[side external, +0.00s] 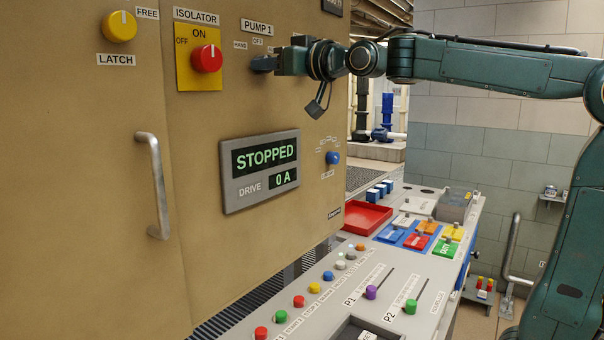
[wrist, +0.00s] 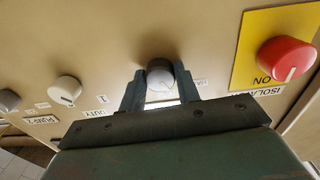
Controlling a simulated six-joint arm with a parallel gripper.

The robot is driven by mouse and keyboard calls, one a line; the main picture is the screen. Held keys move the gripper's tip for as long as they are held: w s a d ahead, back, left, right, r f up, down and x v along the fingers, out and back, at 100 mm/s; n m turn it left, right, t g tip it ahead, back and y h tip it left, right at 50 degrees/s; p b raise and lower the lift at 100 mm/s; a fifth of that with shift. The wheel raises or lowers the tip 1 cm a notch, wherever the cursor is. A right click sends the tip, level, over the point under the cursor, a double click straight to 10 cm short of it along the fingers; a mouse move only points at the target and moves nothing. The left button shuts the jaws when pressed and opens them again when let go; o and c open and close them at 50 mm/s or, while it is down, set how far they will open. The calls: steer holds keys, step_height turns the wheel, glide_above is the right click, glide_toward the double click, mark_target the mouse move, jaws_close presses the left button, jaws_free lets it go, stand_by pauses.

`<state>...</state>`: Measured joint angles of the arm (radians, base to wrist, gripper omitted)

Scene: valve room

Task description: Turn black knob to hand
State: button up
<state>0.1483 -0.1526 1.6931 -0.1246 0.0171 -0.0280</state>
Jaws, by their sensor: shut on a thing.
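The black knob (wrist: 159,72) sits on the tan panel, under the PUMP 1 label in the side external view. My gripper (wrist: 160,84) is shut on it, one finger on each side of the knob. In the side external view my gripper (side external: 277,62) reaches the panel from the right and covers most of the knob. The labels HAND (side external: 240,45) and OFF (side external: 257,42) show above the knob. I cannot tell clearly which way its pointer faces. The drive display (side external: 264,168) reads STOPPED and 0 A.
A red isolator knob (side external: 207,59) on a yellow plate and a yellow latch knob (side external: 120,26) are left of my gripper. A small blue knob (side external: 333,158) is below. A door handle (side external: 154,185) sticks out.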

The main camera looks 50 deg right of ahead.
steer(key=shift+n, duration=1.7)
steer(key=o, duration=1)
steer(key=shift+s, duration=0.1)
steer(key=shift+s+a+f, duration=0.1)
steer(key=shift+s, duration=6.7)
